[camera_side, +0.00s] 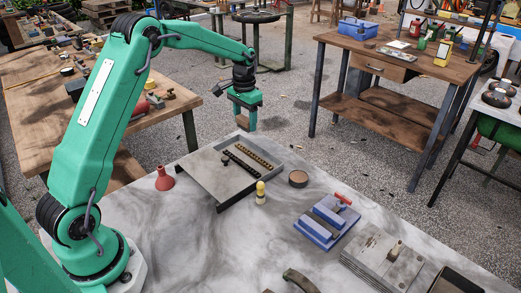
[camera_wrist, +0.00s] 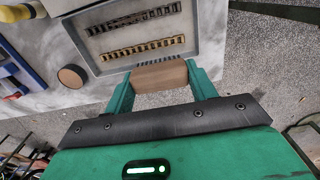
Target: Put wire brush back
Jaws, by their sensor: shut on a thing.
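My gripper (camera_wrist: 160,82) is shut on the wire brush (camera_wrist: 158,75), a brown wooden block with a row of dark bristles along its far edge, seen in the wrist view. The brush lies crosswise between the two green fingers. In the side view my gripper (camera_side: 243,115) hangs in the air just beyond the far edge of the grey tray (camera_side: 207,175), above the table. The brush is small there and its lower part is hard to make out. The tray holds a dark segmented strip (camera_side: 240,164) and a brass one (camera_side: 253,155).
A red funnel (camera_side: 164,179) stands left of the tray. A blue holder (camera_side: 327,222) and grey metal plates (camera_side: 385,260) lie further right. Marble surface between them is clear.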

